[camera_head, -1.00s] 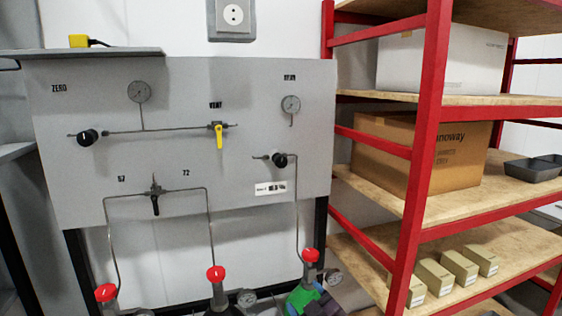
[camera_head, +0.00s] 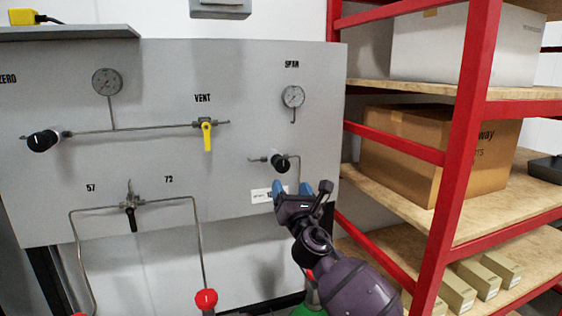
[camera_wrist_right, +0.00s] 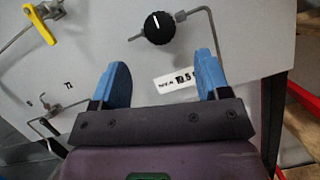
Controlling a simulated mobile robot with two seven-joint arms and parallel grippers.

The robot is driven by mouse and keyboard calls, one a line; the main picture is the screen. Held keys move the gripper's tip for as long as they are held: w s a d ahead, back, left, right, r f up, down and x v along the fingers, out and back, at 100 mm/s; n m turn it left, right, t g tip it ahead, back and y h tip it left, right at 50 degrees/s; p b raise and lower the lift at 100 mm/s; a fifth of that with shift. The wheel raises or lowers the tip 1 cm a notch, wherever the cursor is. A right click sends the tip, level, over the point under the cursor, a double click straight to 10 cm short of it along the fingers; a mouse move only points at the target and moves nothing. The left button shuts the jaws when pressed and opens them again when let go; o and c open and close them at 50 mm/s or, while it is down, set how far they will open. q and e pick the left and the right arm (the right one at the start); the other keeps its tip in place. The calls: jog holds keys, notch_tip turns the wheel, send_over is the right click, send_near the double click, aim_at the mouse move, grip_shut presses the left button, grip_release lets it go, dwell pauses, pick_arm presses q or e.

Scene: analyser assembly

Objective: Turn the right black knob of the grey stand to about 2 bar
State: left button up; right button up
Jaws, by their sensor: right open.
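The right black knob (camera_head: 280,161) sits on the grey stand (camera_head: 150,85), below the right gauge (camera_head: 293,97). In the right wrist view the knob (camera_wrist_right: 159,27) shows a white mark pointing up and a little left. My right gripper (camera_head: 303,188) is open and empty, just below the knob in the head view. In the wrist view its blue fingertips (camera_wrist_right: 162,80) are spread, with the knob ahead, above the gap between them and not gripped. The gauge's needle is too small to read. My left gripper is not in view.
A yellow vent lever (camera_head: 207,136) and a left black knob (camera_head: 42,140) are on the same panel. A red shelf rack (camera_head: 462,130) with boxes stands close on the right. Red-capped valves (camera_head: 206,299) are below the panel.

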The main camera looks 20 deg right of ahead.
aim_at(283, 168)
jog(key=x, duration=1)
jog(key=shift+w+r, duration=0.1)
jog(key=shift+w, duration=0.3)
jog(key=c, duration=0.9)
